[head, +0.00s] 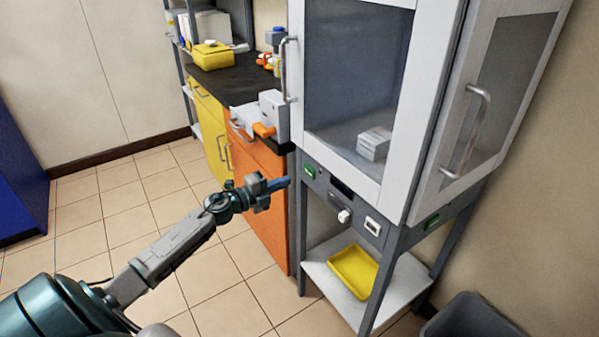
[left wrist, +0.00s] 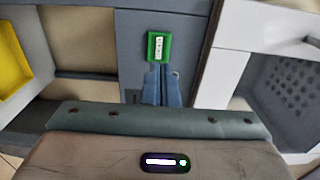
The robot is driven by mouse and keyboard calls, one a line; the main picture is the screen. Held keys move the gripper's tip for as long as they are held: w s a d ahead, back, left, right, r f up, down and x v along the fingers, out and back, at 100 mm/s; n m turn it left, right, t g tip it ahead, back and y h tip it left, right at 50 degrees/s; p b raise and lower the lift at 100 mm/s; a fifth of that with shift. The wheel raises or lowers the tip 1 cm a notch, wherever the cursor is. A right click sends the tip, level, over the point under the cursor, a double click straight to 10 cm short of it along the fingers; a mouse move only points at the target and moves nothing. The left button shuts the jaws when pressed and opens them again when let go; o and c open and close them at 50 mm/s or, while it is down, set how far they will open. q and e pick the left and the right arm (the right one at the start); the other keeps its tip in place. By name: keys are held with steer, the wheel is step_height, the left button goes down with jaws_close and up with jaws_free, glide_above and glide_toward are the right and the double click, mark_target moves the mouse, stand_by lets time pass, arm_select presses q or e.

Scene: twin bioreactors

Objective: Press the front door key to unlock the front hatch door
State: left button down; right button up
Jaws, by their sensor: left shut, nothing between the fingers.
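The front door key (head: 309,171) is a small green button at the left end of the grey panel under the cabinet. In the left wrist view the green key (left wrist: 159,46) shows straight beyond my fingertips. My left gripper (head: 287,181) is shut and empty, its blue fingers pointing at the panel just left of the key. In the left wrist view the shut fingers (left wrist: 161,70) overlap the key's lower edge; I cannot tell whether they touch it. The front hatch door (head: 345,75), white-framed with a dark pane, looks closed. My right gripper is not in view.
A second green key (head: 431,221) sits on the side panel below the side door (head: 490,110). A white knob (head: 344,215) is on the front panel. A yellow tray (head: 354,271) lies on the shelf below. Orange cabinet (head: 258,185) stands left of the hatch.

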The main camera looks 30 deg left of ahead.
mark_target(308, 169)
arm_select(q)
steer(key=p+x, duration=0.1)
steer(key=x, duration=0.4)
steer(key=shift+w+r, duration=0.1)
steer(key=shift+w+d, duration=0.3)
steer(key=shift+w, duration=0.2)
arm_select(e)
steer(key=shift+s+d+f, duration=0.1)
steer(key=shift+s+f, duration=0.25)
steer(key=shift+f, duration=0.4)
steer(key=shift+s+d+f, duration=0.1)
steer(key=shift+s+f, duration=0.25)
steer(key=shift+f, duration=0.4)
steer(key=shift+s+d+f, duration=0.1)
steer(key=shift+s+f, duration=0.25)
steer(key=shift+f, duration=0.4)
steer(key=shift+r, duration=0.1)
arm_select(q)
steer(key=shift+w+d+r+p, duration=0.15)
steer(key=shift+w+p, duration=0.4)
steer(key=shift+p, duration=0.05)
steer(key=shift+r, duration=0.1)
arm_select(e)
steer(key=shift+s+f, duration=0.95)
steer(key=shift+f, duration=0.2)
